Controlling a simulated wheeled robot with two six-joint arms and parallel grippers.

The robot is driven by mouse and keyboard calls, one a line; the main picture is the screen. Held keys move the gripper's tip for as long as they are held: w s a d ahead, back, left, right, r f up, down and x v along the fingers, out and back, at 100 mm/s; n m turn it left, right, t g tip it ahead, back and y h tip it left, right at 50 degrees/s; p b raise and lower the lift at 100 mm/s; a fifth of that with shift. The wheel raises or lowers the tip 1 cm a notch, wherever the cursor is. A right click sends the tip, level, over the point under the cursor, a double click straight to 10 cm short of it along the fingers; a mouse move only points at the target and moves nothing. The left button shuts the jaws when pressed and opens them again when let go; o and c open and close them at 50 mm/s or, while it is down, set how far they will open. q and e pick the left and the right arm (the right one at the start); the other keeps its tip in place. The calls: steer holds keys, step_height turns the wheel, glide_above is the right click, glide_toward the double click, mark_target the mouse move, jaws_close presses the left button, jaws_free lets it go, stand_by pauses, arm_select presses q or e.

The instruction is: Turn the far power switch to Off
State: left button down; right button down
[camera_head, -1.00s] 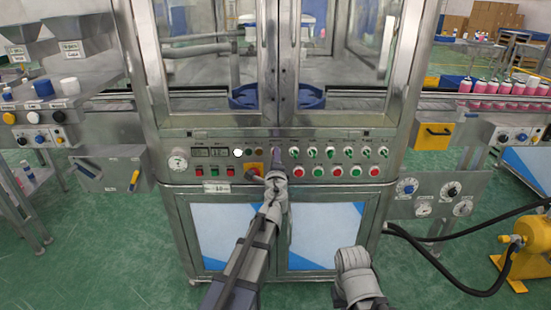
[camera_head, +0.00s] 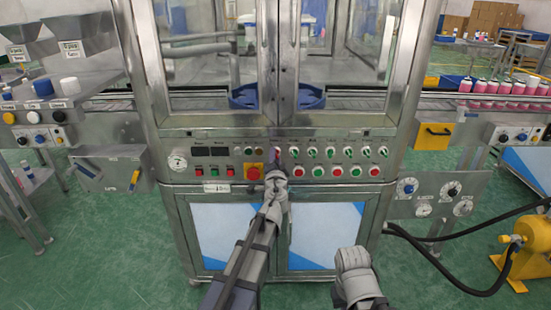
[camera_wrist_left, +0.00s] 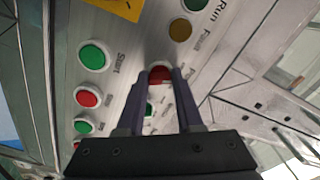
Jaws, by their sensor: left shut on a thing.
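My left gripper (camera_head: 278,160) is at the machine's front control panel (camera_head: 375,192), just right of the red emergency button (camera_head: 254,172) on its yellow plate. In the left wrist view, its two dark fingers (camera_wrist_left: 163,80) close around a small red knob (camera_wrist_left: 160,73) beside a partly covered label, which appears to be the power switch. The switch is hidden behind the gripper in the head view, and its exact setting cannot be read. The two panel displays (camera_head: 210,151) are dark.
A row of green selector knobs (camera_head: 330,152) and a row of red and green buttons (camera_head: 337,171) lie right of the gripper. Glass doors stand above. A yellow motor (camera_head: 525,255) with black hoses stands at the right. Green floor is open at the left front.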

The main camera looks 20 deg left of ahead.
stand_by(0.4)
arm_select(q)
steer(key=c, duration=0.6)
jaws_free()
steer(key=shift+o, duration=0.2)
steer(key=v, duration=0.7)
steer(key=shift+s, duration=0.4)
steer(key=shift+d, duration=0.1)
